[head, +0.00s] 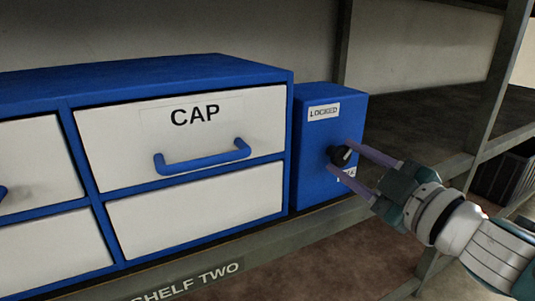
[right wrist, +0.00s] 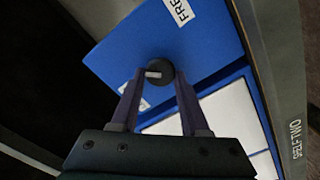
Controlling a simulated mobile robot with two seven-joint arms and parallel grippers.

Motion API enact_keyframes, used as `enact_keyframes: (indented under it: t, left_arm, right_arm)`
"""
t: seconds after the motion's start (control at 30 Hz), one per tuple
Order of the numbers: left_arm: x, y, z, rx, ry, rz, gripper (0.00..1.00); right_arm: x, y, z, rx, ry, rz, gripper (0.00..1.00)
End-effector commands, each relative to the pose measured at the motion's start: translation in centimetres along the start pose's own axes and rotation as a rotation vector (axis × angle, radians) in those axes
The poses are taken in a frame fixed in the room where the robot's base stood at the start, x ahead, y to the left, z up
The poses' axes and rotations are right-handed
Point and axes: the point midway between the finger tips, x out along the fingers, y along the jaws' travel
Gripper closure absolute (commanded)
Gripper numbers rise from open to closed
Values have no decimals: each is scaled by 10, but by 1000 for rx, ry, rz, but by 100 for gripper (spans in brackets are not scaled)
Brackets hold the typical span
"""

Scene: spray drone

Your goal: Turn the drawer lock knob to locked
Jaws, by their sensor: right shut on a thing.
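The drawer lock is a blue box (head: 317,166) right of the drawers. It has a LOCKED label (head: 323,112) near its top and a second label (head: 346,175) lower down, partly hidden. The wrist view shows that label as starting with FRE (right wrist: 178,11). The round black knob (head: 338,156) sits between the labels. In the wrist view the knob (right wrist: 165,68) has a white mark lying roughly sideways, pointing left in the picture. My right gripper (head: 343,156) is shut on the knob, one finger on each side. My left gripper is not in view.
A blue drawer cabinet (head: 289,137) with white fronts stands directly left of the lock box. Its CAP drawer has a blue handle (head: 203,160). The shelf edge (head: 240,262) reads SHELF TWO. A metal upright (head: 497,85) and a dark crate (head: 510,175) are at right.

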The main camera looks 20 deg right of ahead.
Motion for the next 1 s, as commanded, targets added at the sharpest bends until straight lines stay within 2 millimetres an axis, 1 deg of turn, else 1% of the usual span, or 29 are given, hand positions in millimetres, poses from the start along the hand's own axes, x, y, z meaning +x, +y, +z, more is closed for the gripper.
enact_keyframes:
  t: [0.4,0.6,0.8,1.0]
  left_arm:
    - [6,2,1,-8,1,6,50]
    - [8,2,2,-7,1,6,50]
    - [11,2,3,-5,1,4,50]
    - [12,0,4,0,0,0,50]
  right_arm:
    - [0,-2,1,-391,-1,-1,100]
    - [0,-3,2,-546,-1,-1,100]
    - [0,-3,2,-659,0,-2,100]
    - [0,-3,1,-722,0,-1,100]
